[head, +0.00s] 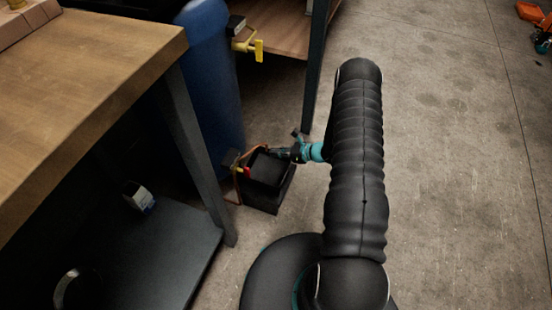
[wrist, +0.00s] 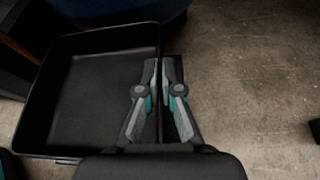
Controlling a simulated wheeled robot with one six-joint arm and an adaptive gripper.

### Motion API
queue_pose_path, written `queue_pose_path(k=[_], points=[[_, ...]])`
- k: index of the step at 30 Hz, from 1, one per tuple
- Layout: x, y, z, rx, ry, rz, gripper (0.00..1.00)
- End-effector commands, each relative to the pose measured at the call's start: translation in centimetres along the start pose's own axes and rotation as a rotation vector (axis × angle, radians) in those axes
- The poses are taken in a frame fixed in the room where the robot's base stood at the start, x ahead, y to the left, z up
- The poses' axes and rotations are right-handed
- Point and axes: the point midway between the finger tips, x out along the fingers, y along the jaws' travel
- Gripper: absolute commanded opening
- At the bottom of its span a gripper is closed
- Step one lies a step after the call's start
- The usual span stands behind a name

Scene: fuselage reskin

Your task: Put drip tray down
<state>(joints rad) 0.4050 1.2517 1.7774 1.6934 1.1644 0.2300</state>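The drip tray is a black, shallow, open box. In the head view the tray (head: 264,198) is low beside the foot of the blue barrel, left of my arm; I cannot tell whether it touches the floor. In the wrist view the tray (wrist: 100,97) fills the left half and looks empty. My gripper (wrist: 161,68) has one finger inside and one outside its right wall, closed onto that wall. In the head view my gripper (head: 284,154) is at the tray's far right edge, and the fingertips are too small to make out.
A wooden workbench (head: 85,85) with a dark lower shelf (head: 165,240) is at left. A dark shelf post (head: 316,70) stands behind.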

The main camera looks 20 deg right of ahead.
Motion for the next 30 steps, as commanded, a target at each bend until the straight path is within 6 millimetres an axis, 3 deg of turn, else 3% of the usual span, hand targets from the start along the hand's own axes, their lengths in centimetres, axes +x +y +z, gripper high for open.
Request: queue_pose_path(k=[5,13,25,28,30], points=[[0.6,-0.2,-0.6,0.001,0.0,-0.001,0.0],[1.8,-0.5,-3.6,0.001,-0.001,-0.002,0.0],[2.0,-0.6,-4.1,0.001,-0.001,-0.002,0.0],[1.9,-0.6,-4.0,0.001,-0.001,-0.002,0.26],[1.9,-0.5,-4.0,0.001,-0.001,-0.002,0.31]])
